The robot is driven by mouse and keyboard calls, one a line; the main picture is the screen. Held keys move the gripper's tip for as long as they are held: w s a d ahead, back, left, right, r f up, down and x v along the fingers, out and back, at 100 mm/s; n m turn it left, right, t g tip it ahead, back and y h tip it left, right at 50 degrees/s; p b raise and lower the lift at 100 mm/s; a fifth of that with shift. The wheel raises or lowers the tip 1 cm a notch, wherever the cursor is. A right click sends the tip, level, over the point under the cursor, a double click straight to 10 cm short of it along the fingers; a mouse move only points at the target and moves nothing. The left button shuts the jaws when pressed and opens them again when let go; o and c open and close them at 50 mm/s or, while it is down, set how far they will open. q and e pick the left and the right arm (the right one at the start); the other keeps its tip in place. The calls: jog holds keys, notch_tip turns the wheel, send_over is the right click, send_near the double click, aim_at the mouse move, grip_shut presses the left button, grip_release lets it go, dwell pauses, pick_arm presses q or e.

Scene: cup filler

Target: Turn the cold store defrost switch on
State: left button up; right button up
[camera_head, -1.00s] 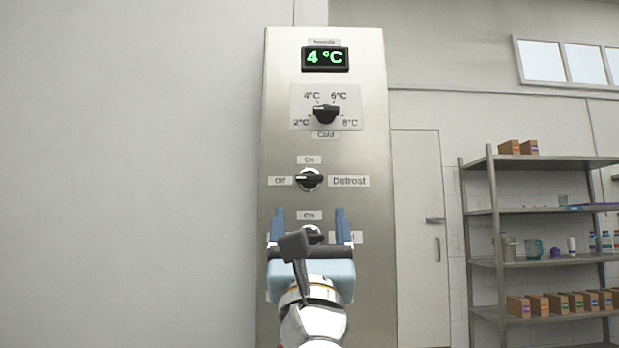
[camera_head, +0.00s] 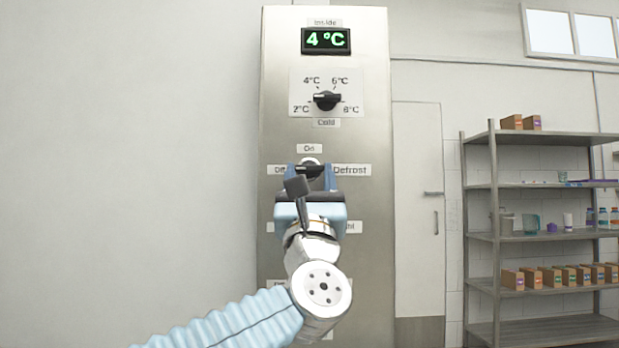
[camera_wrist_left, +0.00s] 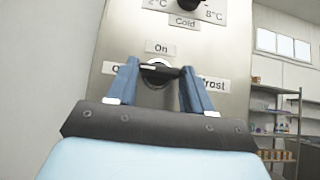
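The defrost switch (camera_wrist_left: 160,71) is a black knob on a round silver base, between the "Off" label and the "Defrost" label, with "On" above it. Its handle lies about level, with one end toward "Off". My left gripper (camera_head: 312,172) is at the switch; its blue fingers stand on either side of the handle. In the left wrist view the gripper (camera_wrist_left: 160,75) has its fingertips at both ends of the handle and appears shut on it. The fingers partly hide the labels. My right gripper is not in view.
The steel panel (camera_head: 376,130) also carries a green "4 °C" display (camera_head: 326,40) and a cold dial (camera_head: 327,100) above the switch. My arm hides the lower switches. A metal shelf (camera_head: 540,238) with boxes and bottles stands at the right. The left wall is bare.

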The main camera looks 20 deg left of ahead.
pick_arm(q)
jog(key=c, duration=0.5)
